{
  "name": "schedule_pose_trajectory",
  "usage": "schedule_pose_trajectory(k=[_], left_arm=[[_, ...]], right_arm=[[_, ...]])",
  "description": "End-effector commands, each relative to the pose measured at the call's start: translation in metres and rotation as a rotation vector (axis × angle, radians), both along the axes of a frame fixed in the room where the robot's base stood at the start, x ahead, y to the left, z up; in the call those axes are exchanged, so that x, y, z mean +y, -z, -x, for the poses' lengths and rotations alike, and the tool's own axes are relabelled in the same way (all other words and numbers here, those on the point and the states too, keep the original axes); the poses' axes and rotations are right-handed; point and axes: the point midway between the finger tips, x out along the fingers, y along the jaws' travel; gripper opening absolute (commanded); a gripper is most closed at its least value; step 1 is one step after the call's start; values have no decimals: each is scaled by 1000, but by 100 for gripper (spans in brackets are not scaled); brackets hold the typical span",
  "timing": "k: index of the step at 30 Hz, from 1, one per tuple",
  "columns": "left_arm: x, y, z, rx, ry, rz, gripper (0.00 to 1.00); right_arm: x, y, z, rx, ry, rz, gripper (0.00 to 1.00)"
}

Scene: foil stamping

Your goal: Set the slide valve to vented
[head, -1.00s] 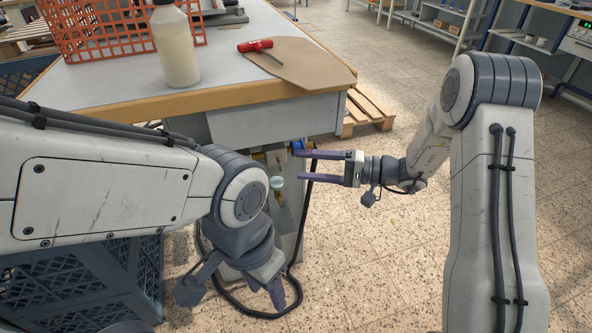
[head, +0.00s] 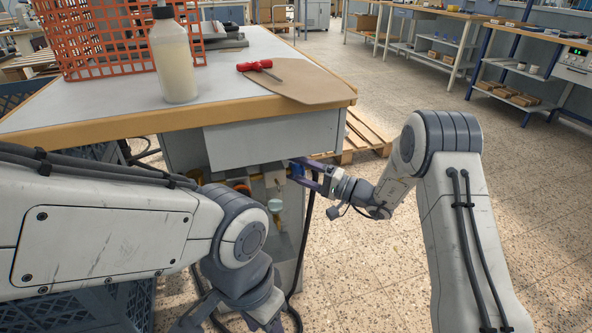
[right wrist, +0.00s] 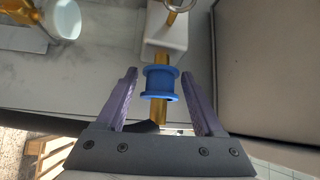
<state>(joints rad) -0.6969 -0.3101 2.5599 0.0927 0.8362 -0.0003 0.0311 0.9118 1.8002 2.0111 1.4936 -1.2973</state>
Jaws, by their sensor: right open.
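The slide valve shows in the right wrist view as a blue flanged sleeve (right wrist: 160,83) on a brass tube (right wrist: 158,111), below a pale block (right wrist: 165,36). My right gripper (right wrist: 160,90) is open, with one purple finger on each side of the blue sleeve and a gap to each. In the head view, the blue sleeve (head: 296,170) is small and partly hidden by my right gripper (head: 306,173) under the bench's front. My left gripper (head: 245,325) points down at the lower edge, clear of the valve. Its fingertips are cut off.
The bench (head: 120,112) overhangs the valve. On it are a bottle (head: 173,60), a red-handled screwdriver (head: 256,66), a brown board (head: 305,82) and an orange crate (head: 110,40). A white round cup-like part (right wrist: 64,19) lies left of the valve. The floor at right is open.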

Motion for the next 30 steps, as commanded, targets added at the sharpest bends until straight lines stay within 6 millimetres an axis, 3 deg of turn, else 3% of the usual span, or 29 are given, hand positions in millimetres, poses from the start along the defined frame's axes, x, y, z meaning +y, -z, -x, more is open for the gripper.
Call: schedule_pose_trajectory(k=[8,12,14,20,25,30], left_arm=[[0,0,0,0,0,0,50],[0,0,0,0,0,0,50],[0,0,0,0,0,0,50],[0,2,0,0,0,0,50],[0,16,0,0,0,0,50],[0,14,0,0,0,0,50]], right_arm=[[2,0,-1,1,0,0,69],[2,0,-1,1,0,0,19],[2,0,-1,1,0,0,0],[0,1,-1,1,0,0,0],[-15,3,-6,-2,2,1,0],[-19,0,-7,2,3,1,0]])
